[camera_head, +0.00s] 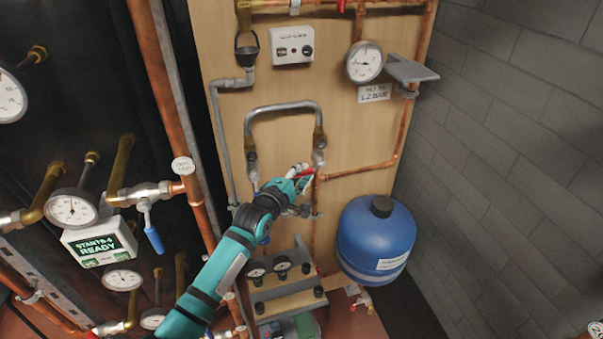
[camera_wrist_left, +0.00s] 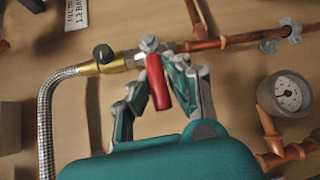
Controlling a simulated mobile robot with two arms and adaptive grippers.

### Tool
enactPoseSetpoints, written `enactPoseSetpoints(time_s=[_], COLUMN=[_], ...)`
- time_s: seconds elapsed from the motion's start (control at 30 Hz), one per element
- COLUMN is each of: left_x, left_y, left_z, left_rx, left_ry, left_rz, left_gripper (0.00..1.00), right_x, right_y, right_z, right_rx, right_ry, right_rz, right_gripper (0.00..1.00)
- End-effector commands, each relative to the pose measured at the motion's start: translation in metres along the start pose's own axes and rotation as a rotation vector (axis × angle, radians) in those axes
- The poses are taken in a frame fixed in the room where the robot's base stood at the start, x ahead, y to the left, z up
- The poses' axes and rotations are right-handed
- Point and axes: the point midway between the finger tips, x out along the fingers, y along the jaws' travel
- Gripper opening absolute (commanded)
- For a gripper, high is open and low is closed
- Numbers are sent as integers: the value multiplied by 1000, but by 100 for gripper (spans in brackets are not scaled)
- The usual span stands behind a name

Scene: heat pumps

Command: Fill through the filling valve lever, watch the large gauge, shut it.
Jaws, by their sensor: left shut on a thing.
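The filling valve's red lever (camera_head: 305,172) is on the wooden panel, below the right end of a braided hose loop. My left gripper (camera_head: 298,183) reaches it from below left. In the left wrist view the red lever (camera_wrist_left: 158,83) stands between the fingers of my left gripper (camera_wrist_left: 163,98), which is shut on it. The valve body (camera_wrist_left: 148,45) joins a brass fitting and a copper pipe. The large gauge (camera_head: 364,62) is high on the panel; its needle is too small to read surely. A label (camera_head: 375,92) under it names about 1.2 bar. My right gripper is out of view.
A blue vessel (camera_head: 377,241) hangs right of my left arm. A small shelf (camera_head: 410,69) juts out beside the large gauge. Several gauges and a valve with a blue lever (camera_head: 153,239) stand at left, near a green display (camera_head: 100,243). A grey block wall closes the right.

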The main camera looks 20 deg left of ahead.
Motion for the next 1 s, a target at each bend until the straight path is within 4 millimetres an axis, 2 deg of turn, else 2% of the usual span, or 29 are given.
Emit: enactPoseSetpoints(time_s=[0.17, 0.37, 0.7, 1.0], left_x=[0, 2, 7, 12], left_y=[0, -8, -27, -36], left_z=[0, -1, -2, 0], left_rx=[-10, -58, -231, -373], left_ry=[-2, -16, -65, -105], left_rz=[12, 60, 236, 379], left_gripper=[0, 0, 0, 0], right_x=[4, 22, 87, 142], right_y=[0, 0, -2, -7], right_z=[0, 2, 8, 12], right_rx=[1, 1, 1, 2], right_ry=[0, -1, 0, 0], right_rz=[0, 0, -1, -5], right_gripper=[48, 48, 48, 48])
